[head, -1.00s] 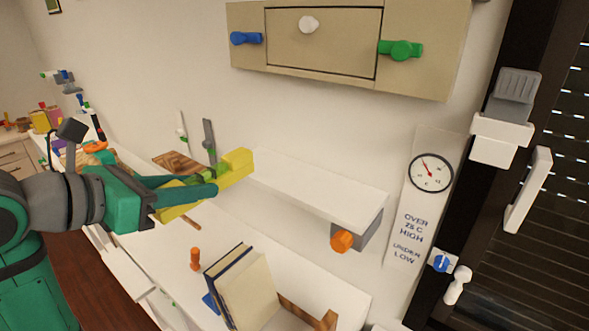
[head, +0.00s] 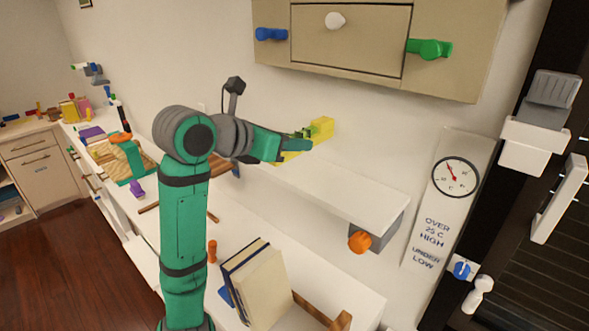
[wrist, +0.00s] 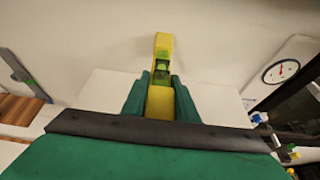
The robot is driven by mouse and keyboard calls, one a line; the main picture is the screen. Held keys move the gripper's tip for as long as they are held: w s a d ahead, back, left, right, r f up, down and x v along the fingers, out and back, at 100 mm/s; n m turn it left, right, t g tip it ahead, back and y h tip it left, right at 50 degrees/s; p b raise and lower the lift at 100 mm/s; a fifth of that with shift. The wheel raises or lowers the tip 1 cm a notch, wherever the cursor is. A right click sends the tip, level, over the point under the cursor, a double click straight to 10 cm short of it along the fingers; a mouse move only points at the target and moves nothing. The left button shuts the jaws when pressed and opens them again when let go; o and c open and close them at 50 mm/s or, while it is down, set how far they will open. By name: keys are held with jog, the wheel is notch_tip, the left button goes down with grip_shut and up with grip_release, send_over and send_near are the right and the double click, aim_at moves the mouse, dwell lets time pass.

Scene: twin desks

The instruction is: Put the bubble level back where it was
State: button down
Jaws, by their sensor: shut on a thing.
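The bubble level is a yellow bar (head: 321,127) with a green vial, held by my gripper (head: 300,143) in the head view. My gripper's green fingers are shut on it near its middle. In the wrist view the level (wrist: 162,45) points away from me between the fingers (wrist: 160,95), with its green vial showing. Both are above the white wall shelf (head: 335,190), close to the wall. I cannot tell whether the level touches the shelf.
An orange knob (head: 360,242) sits under the shelf's right end. Books (head: 258,285) stand on the desk below. A cabinet (head: 360,45) with coloured knobs hangs above. A dial gauge (head: 455,177) is on the wall to the right. The visible shelf top is bare.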

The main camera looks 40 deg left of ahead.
aim_at(294, 181)
notch_tip(294, 181, down, 2)
jog(key=shift+f, duration=0.2)
jog(key=shift+w+f, duration=0.2)
jog(key=shift+f, duration=2.1)
jog(key=c, duration=1.4)
grip_release()
jog(key=shift+s+r, duration=0.1)
jog(key=shift+s, duration=0.05)
jog(key=v, duration=1.1)
jog(key=shift+s, duration=0.35)
